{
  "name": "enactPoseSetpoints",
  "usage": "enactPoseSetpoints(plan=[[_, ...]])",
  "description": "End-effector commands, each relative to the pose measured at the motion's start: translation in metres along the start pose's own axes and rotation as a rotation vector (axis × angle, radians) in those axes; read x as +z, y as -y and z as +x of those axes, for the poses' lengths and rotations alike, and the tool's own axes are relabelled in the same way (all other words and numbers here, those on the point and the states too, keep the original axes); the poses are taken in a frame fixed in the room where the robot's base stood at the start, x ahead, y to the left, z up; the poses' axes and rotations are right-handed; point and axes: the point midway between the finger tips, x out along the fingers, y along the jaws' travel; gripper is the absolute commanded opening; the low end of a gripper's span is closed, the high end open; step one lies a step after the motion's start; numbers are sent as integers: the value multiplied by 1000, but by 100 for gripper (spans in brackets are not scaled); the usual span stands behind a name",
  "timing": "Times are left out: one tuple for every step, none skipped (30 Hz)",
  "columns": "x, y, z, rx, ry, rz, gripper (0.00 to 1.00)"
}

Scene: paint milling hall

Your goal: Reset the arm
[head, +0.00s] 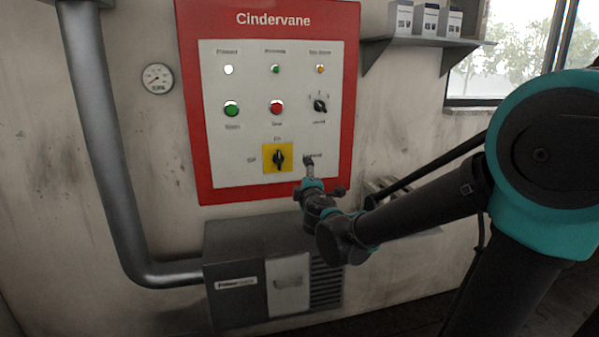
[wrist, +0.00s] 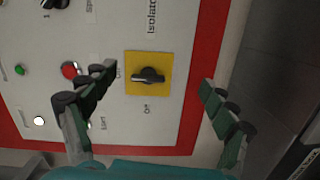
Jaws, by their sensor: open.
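My gripper (head: 311,172) is in front of the lower part of the red-framed Cindervane panel (head: 353,90), right of the yellow isolator plate (head: 270,166). In the wrist view my gripper (wrist: 158,80) is open, with its two fingers wide apart and nothing between the tips. The black isolator knob (wrist: 147,75) shows between the fingers on its yellow plate (wrist: 134,88), and no finger appears to touch it. In the head view the knob (head: 279,158) stands upright, in line with the label above it, which seems to read On.
The panel also has a green button (head: 231,109), a red button (head: 277,108), a selector (head: 320,104) and several lamps. A grey box unit (head: 225,305) stands below. A pipe (head: 95,120) and gauge (head: 157,79) are at left; a shelf (head: 400,42) with boxes is at upper right.

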Motion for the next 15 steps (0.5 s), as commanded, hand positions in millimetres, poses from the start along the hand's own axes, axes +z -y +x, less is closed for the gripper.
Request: enactPoseSetpoints(plan=[[29, 6, -6, -17, 67, 61, 85], [47, 11, -10, -32, 113, 106, 85], [72, 19, -18, -53, 177, 171, 85], [90, 27, -25, -71, 228, 222, 85], [108, 35, -32, -89, 278, 273, 85], [131, 47, -44, -116, 345, 342, 85], [146, 57, -53, -137, 394, 393, 85], [162, 68, -64, -159, 444, 445, 85], [179, 83, -79, -191, 508, 516, 85], [191, 96, -91, -216, 556, 569, 85], [202, 108, -104, -242, 604, 624, 85], [214, 126, -122, -280, 667, 698, 85], [221, 140, -136, -310, 712, 755, 85], [227, 153, -150, -342, 757, 812, 85], [232, 171, -170, -385, 812, 888, 85]])
